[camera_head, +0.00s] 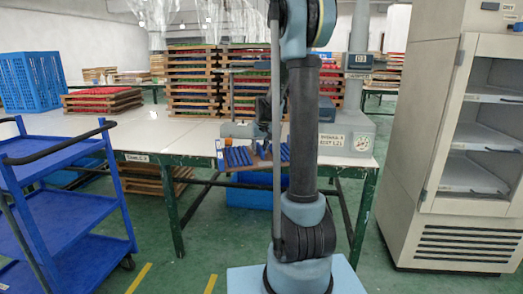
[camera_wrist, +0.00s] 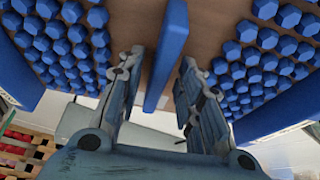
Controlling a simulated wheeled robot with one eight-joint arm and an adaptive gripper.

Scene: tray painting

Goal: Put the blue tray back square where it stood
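The blue tray (camera_head: 262,163) is at the front edge of the long table, partly behind my arm in the head view. It looks turned relative to the table edge, and part of it appears to stick out past it. Its brown floor (camera_wrist: 212,40) carries rows of blue pieces on both sides of a raised blue bar (camera_wrist: 168,50). My gripper (camera_wrist: 163,58) has its fingers apart, one on each side of this bar. A gap shows on the left of the bar; the right fingertip looks close to it. In the head view the fingers are mostly hidden by my arm.
The white table (camera_head: 190,138) has stacks of wooden trays (camera_head: 193,85) behind. A grey device with a sign (camera_head: 346,140) stands on the right. A blue cart (camera_head: 65,215) is at left, a beige cabinet (camera_head: 455,150) at right. A blue crate (camera_head: 30,82) sits at left.

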